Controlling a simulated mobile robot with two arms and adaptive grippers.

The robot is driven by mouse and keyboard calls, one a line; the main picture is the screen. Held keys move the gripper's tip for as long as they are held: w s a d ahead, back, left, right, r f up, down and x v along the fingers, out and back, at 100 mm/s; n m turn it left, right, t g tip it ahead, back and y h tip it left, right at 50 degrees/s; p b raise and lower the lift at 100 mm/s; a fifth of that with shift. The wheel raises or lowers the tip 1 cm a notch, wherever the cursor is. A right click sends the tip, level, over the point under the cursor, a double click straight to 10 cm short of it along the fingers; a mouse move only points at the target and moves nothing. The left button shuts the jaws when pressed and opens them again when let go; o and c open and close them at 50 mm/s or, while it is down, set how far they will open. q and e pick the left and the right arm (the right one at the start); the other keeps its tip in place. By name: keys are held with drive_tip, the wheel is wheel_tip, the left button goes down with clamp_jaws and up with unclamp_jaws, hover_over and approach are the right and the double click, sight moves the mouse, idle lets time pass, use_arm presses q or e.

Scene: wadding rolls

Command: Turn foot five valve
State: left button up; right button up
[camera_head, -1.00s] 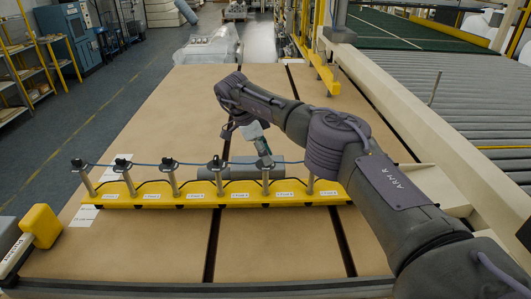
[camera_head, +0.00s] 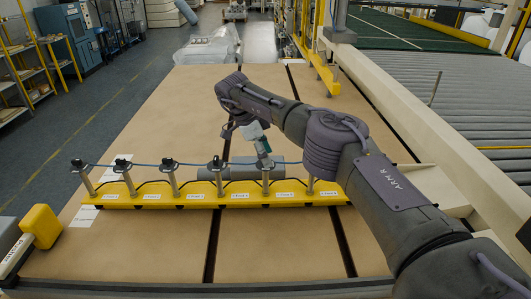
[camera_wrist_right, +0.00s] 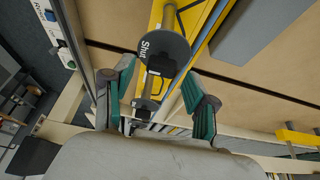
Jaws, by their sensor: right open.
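A yellow bar (camera_head: 150,199) lies across the brown table, with several upright posts topped by dark valves and small white labels along its front. The foot five valve post (camera_head: 266,180) is second from the right. My right gripper (camera_head: 263,149) is at the top of this post, fingers pointing down. In the right wrist view, its green-padded fingers (camera_wrist_right: 158,103) are spread apart on either side of a small dark valve part. A round dark disc marked "Shut" (camera_wrist_right: 164,48) shows just beyond them. Contact cannot be told. My left gripper is not in view.
Blue tubing (camera_head: 145,165) runs along the post tops. A yellow box (camera_head: 41,226) stands at the left front. A cream rail (camera_head: 390,92) and roller conveyor (camera_head: 440,85) border the right.

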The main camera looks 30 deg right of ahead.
drive_tip(key=v, duration=0.7)
drive_tip(key=shift+r, duration=0.15)
idle(0.6)
